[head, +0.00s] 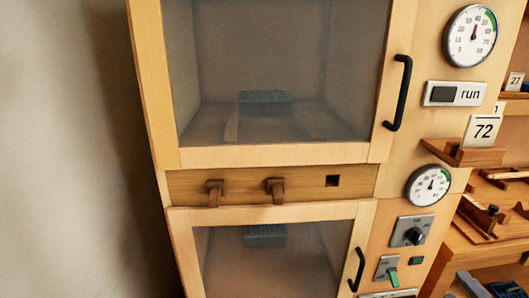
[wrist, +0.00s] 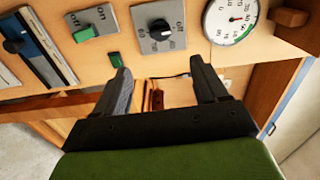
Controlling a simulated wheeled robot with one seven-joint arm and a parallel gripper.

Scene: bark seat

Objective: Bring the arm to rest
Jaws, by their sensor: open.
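My gripper (wrist: 160,66) shows in the wrist view with its two dark fingers spread apart. Nothing is between the fingertips. They point toward the wooden control panel (wrist: 185,55), below a rotary knob (wrist: 160,30) and a round dial gauge (wrist: 232,18). I cannot tell whether the fingers touch anything. My gripper does not show clearly in the head view.
In the head view, a wooden cabinet has an upper glass door (head: 280,157) and a lower glass door (head: 285,212), both shut, with black handles (head: 398,92). Wooden shelves (head: 490,255) stand beyond.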

